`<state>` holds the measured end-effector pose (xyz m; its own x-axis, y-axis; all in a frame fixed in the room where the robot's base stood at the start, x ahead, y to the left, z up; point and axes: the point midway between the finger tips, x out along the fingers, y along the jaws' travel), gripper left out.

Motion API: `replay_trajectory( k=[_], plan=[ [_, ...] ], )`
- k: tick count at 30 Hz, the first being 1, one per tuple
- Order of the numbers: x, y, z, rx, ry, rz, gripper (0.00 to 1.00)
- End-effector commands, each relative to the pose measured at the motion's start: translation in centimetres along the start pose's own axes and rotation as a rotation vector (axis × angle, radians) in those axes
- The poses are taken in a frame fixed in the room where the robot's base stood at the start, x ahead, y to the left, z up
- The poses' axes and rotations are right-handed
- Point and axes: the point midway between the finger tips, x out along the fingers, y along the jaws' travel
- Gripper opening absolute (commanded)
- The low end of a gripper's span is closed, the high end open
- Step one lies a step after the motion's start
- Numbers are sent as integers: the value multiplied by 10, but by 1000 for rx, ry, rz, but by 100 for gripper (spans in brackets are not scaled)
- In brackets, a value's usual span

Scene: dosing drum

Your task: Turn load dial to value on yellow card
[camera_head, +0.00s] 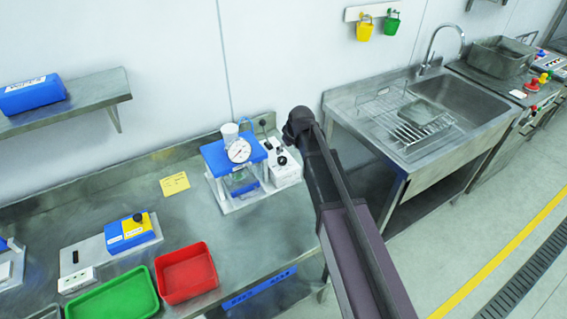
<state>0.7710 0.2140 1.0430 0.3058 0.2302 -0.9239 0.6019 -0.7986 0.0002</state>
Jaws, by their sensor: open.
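A yellow card (174,184) lies on the steel bench; its writing is too small to read. Right of it stands a blue-topped device with a round white dial gauge (238,150). The gauge has a dark needle, but its marks are too small to read. A white box with a dark knob (282,160) stands beside the device. A blue and yellow box with a black knob (138,217) sits on a grey plate further left. I cannot tell which of these is the load dial. My arm reaches up from the bottom right; its gripper does not show.
A red tray (187,272) and a green tray (118,299) lie at the bench's front. A shelf (92,93) with a blue box (32,94) hangs at upper left. A sink (455,105) stands right. Bench around the card is clear.

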Motion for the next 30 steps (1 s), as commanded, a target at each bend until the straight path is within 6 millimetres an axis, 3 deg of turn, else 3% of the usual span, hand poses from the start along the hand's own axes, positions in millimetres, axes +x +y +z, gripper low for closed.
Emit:
replay_trajectory(
  k=[21,30],
  plan=[
    [64,1,1,1,0,0,88],
    [79,1,0,2,0,0,88]
  ],
)
